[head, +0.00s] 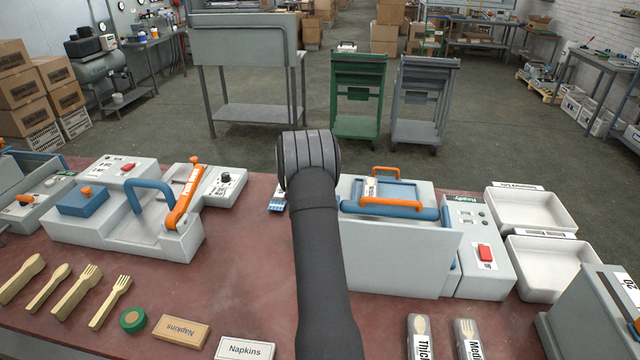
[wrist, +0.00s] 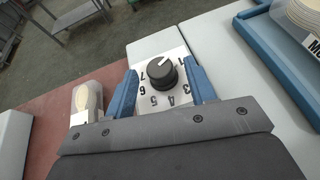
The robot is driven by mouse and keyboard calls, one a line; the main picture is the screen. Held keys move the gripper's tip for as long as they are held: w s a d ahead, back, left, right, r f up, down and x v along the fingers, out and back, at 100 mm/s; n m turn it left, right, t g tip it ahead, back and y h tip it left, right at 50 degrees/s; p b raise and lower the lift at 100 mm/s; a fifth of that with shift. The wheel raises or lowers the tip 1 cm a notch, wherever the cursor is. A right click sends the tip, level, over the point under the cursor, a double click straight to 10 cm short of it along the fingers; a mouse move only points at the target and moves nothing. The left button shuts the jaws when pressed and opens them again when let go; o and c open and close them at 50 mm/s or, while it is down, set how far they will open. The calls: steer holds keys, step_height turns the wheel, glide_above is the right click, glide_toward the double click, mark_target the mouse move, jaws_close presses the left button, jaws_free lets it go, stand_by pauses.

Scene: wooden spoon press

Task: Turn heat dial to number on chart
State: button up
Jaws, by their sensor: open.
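In the wrist view, a black round heat dial (wrist: 157,75) stands on a white number plate (wrist: 154,101) fixed to a pale machine top. The numbers 3, 4, 5, 6 and 7 show around its near and left sides, partly upside down to me. A white mark shows on the upper part of the knob; the number it points to is unclear. My gripper (wrist: 161,88) is open, with one blue finger on each side of the dial; whether they touch it is unclear. In the head view my arm hides the gripper. I cannot make out the chart.
A clear packet (wrist: 88,100) lies left of the fingers, and a blue tray (wrist: 280,65) is at the right. In the head view, a press with an orange handle (head: 185,200) stands left and a control box with a red switch (head: 485,254) stands right.

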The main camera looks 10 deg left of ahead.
steer(key=shift+w+d+f, duration=0.1)
steer(key=shift+w+f, duration=0.05)
steer(key=shift+w, duration=0.15)
steer(key=c, duration=1)
steer(key=shift+o, duration=0.2)
steer(key=shift+m+h, duration=0.4)
steer(key=shift+h, duration=0.2)
steer(key=m+g+h, duration=0.1)
steer(key=m+h, duration=0.1)
steer(key=a+m+g+h, duration=0.1)
steer(key=m+h, duration=0.1)
steer(key=shift+w+m+h, duration=0.2)
steer(key=shift+m+h, duration=0.2)
steer(key=m+g+h, duration=0.1)
steer(key=m+g, duration=0.1)
steer(key=m+g+h, duration=0.2)
steer(key=shift+w+a, duration=0.2)
steer(key=shift+m+h, duration=0.4)
steer(key=shift+h, duration=0.1)
steer(key=shift+w+m+g+h, duration=0.15)
steer(key=shift+m+g+h, duration=0.2)
steer(key=shift+g, duration=0.35)
